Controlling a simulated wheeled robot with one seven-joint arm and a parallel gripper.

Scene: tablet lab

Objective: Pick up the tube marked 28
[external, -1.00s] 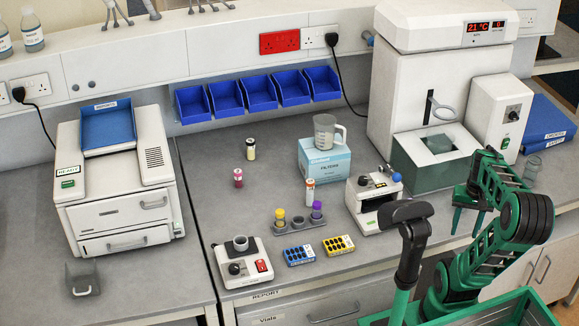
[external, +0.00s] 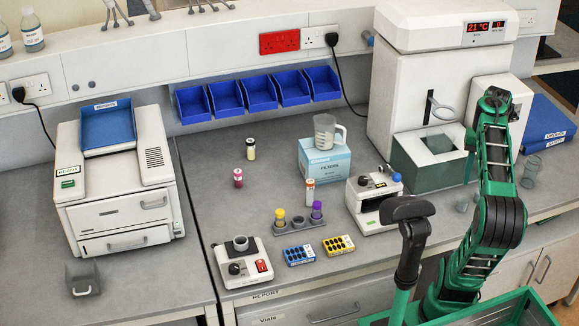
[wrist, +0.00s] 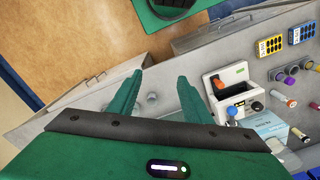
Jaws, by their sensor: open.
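Several tubes stand on the bench; I cannot read a number on any. A white tube with an orange cap (external: 310,190) stands behind a grey rack (external: 302,228). The rack holds a yellow-capped tube (external: 281,217) and a purple-capped tube (external: 317,210). A magenta tube (external: 238,177) and a pale-yellow-capped tube (external: 250,149) stand farther back to the left. My gripper (wrist: 158,95) is open and empty in the wrist view, over the bench right of the white device. The tubes lie off to its side, at the right of the wrist view. My arm largely hides it in the external view.
A white device with a blue knob (external: 374,203) and a blue-and-white filters box (external: 325,162) with a jug stand near the tubes. Blue and yellow vial trays (external: 338,244) lie in front of the rack. The bench is clear around the magenta tube.

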